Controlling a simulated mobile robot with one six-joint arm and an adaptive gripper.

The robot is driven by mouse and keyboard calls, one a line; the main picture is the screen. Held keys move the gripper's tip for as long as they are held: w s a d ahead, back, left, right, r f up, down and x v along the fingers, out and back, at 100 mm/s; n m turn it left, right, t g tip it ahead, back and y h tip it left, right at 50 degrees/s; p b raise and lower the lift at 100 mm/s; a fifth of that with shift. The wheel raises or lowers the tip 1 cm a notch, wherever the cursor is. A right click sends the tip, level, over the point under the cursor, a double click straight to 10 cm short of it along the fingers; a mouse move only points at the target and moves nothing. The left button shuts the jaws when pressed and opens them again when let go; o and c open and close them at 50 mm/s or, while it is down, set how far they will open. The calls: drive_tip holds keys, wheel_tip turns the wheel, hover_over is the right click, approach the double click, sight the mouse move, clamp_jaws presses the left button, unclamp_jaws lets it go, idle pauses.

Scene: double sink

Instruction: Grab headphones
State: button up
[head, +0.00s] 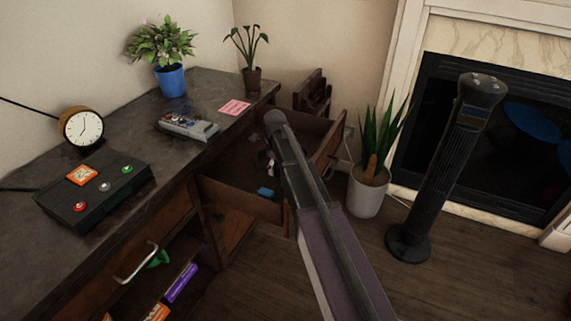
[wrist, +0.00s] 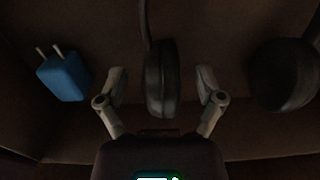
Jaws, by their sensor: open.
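The headphones (wrist: 160,80) are dark, with one ear cup in the middle of the wrist view and the other ear cup at the right. They lie in an open drawer. My gripper (wrist: 160,88) is open, with one finger on each side of the middle ear cup. I cannot tell whether the fingers touch it. In the head view my arm reaches over the open drawer (head: 238,194) and hides much of its inside, so the headphones cannot be made out there.
A blue charger plug (wrist: 64,77) lies left of my gripper in the drawer. The dresser top holds a remote (head: 187,126), a clock (head: 83,128) and a black button box (head: 95,187). A potted plant (head: 368,188) and a black tower fan (head: 447,165) stand right of the drawer.

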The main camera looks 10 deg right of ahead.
drive_tip(key=shift+f+b, duration=0.6)
drive_tip(key=shift+f, duration=0.3)
clamp_jaws()
